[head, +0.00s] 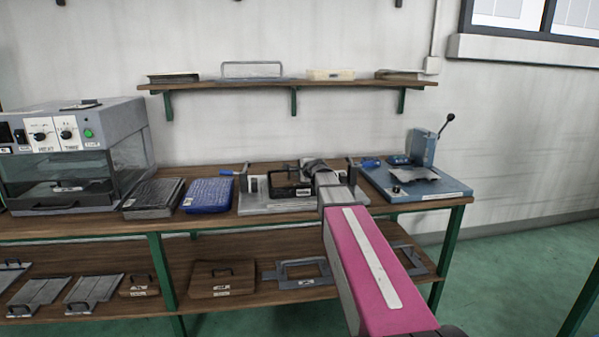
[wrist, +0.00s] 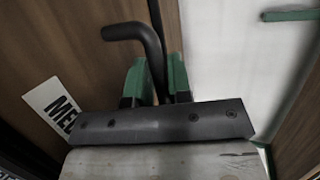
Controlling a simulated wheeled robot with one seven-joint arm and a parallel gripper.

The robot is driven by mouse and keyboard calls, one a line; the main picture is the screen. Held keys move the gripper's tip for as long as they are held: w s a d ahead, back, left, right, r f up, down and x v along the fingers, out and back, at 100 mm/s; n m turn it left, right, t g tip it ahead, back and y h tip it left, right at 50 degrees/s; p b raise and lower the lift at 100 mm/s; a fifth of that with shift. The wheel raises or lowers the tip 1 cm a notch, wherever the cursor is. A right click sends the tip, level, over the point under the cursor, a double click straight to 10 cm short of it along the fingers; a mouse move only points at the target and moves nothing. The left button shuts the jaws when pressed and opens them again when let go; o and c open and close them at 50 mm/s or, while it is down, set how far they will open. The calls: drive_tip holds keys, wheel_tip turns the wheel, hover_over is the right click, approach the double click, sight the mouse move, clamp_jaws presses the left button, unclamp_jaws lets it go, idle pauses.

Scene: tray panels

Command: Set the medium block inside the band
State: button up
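The medium block (wrist: 70,45) is brown wood with a white "MED" label and a black bent handle, seen close in the wrist view. My gripper (wrist: 157,88) has its green fingers closed on either side of the handle. In the head view my gripper (head: 317,168) is over a light clamp fixture (head: 255,208) on the bench. A dark, low rectangular frame with a label, which looks like the band (head: 303,192), is on that fixture. A dark handle rises above it. I cannot tell how deep the block sits in the band; my gripper and arm hide part of it.
A blue press (head: 425,190) stands on the right of the bench. A blue tray (head: 208,195), a dark tray (head: 153,198) and a glass-fronted oven (head: 70,165) are on the left. Handled wooden blocks (head: 222,279) and metal frames (head: 302,272) lie on the lower shelf.

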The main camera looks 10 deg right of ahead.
drive_tip(key=o, duration=0.3)
drive_tip(key=shift+s, duration=0.1)
drive_tip(key=v, duration=1)
drive_tip(key=shift+s+d+r, duration=0.15)
drive_tip(key=shift+s, duration=0.15)
